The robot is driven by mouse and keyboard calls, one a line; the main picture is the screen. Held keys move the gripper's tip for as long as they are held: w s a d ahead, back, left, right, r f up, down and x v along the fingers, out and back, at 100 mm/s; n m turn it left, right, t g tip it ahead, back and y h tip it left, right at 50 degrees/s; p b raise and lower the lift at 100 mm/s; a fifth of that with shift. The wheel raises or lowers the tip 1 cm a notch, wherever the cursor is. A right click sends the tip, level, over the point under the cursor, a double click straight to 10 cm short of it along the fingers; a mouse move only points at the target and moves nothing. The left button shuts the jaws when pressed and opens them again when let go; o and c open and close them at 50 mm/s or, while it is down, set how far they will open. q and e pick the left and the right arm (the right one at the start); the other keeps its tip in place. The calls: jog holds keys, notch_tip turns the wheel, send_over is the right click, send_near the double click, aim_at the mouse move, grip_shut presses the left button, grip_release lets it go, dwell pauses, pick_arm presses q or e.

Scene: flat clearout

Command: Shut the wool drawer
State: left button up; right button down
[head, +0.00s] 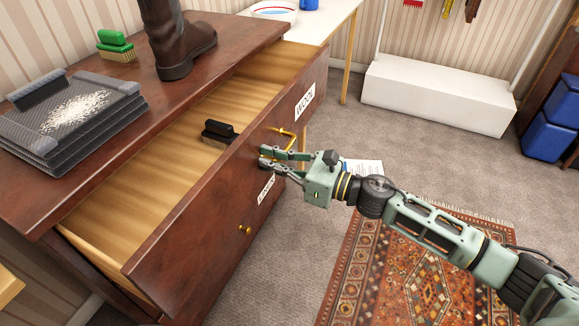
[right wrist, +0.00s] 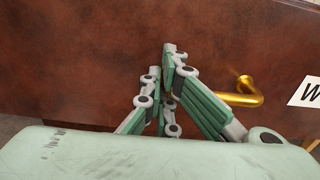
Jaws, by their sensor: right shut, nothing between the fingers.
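The wool drawer (head: 215,172) is the top drawer of a dark red-brown dresser and stands pulled far out. Its white label reading WOOL (head: 305,101) is on the front, near a brass handle (head: 288,136). My right gripper (head: 263,158) is at the drawer front, just beside the handle. In the right wrist view its fingers (right wrist: 167,75) are together and empty, pointing at the wooden front, with the handle (right wrist: 243,93) to their right. I cannot tell whether the fingertips touch the wood. My left gripper is not in view.
A black brush (head: 218,132) lies inside the drawer. The dresser top holds a boot (head: 172,40), a green brush (head: 115,46) and a dark stack with white grains (head: 75,112). A lower drawer with a brass knob (head: 245,229) is below. A rug (head: 400,275) covers the floor at right.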

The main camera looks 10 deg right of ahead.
jog(key=b+x, duration=0.1)
jog(key=x, duration=1.2)
jog(key=shift+w+a+f+b, duration=0.1)
jog(key=shift+w+a+b, duration=0.1)
jog(key=shift+a+b, duration=0.15)
jog(key=shift+x, duration=0.9)
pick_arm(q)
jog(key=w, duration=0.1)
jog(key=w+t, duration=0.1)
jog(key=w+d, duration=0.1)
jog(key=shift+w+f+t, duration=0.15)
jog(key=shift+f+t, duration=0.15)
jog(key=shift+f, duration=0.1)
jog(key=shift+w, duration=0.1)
pick_arm(e)
jog(key=shift+d, duration=0.15)
